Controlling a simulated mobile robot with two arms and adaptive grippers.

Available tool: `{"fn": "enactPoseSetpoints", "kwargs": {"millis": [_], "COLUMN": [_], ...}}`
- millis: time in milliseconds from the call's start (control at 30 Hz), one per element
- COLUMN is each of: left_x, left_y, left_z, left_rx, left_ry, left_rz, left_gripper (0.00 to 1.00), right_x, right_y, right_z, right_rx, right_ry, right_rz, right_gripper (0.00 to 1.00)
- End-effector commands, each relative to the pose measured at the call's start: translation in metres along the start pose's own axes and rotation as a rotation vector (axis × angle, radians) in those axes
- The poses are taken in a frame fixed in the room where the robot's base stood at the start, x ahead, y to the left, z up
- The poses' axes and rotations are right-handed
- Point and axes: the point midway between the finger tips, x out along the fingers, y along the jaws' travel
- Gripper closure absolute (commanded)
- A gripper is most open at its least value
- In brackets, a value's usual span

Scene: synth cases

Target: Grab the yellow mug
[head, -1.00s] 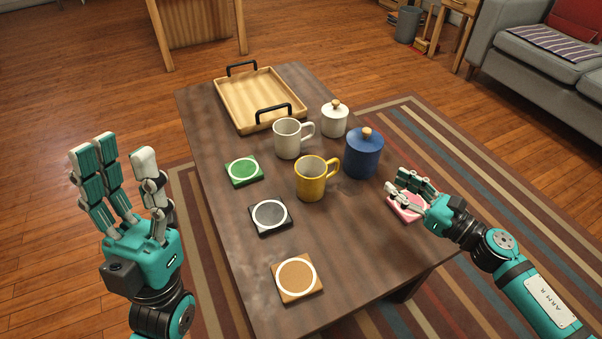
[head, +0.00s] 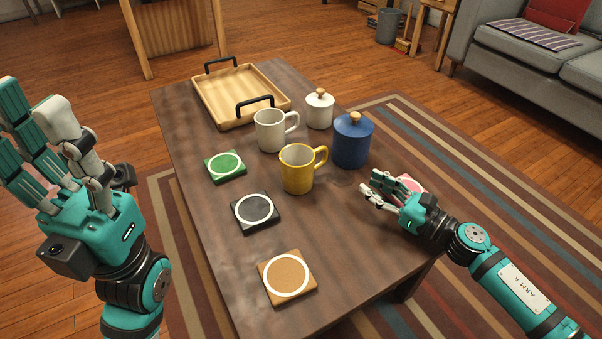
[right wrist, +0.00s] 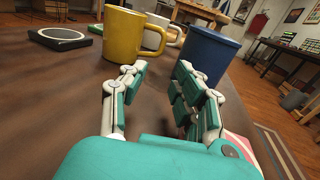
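The yellow mug (head: 297,170) stands upright on the dark wooden table (head: 215,255), its handle turned to the right. It also shows in the right wrist view (right wrist: 122,36), ahead and to the left of the fingers. My right gripper (head: 383,188) is open and empty, low over the table at the mug's right, apart from it. Its fingers (right wrist: 160,88) are spread with a clear gap between them in the right wrist view. My left gripper (head: 45,140) is open and empty, raised at the left of the table with its fingers pointing up.
A blue canister (head: 352,143) stands right of the mug, a white mug (head: 269,131) behind it and a white lidded jar (head: 319,110) farther back. A wooden tray (head: 205,109) is at the far end. Green (head: 225,167), black (head: 255,212), tan (head: 287,275) and pink (head: 411,184) coasters lie around.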

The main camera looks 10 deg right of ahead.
Motion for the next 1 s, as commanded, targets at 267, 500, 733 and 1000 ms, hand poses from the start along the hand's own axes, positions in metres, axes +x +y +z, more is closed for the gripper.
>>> {"fn": "enactPoseSetpoints", "kwargs": {"millis": [267,500,733,1000], "left_x": [0.002,0.004,0.003,0.005], "left_y": [0.001,0.001,0.002,0.003], "left_z": [-0.001,-0.002,-0.003,-0.002], "left_rx": [0.002,0.004,0.004,0.006], "left_ry": [0.017,0.026,0.029,0.040], "left_rz": [0.007,0.010,0.012,0.020], "left_gripper": [0.60,0.60,0.60,0.60], "right_x": [0.054,0.085,0.102,0.142], "right_y": [-0.001,-0.001,-0.001,-0.001], "right_z": [0.001,0.000,0.000,0.000], "right_rx": [-0.003,-0.002,-0.001,-0.002], "right_ry": [-0.003,-0.001,-0.002,-0.002], "right_rz": [0.000,0.000,-0.001,0.000], "right_gripper": [0.70,0.70,0.70,0.70]}}
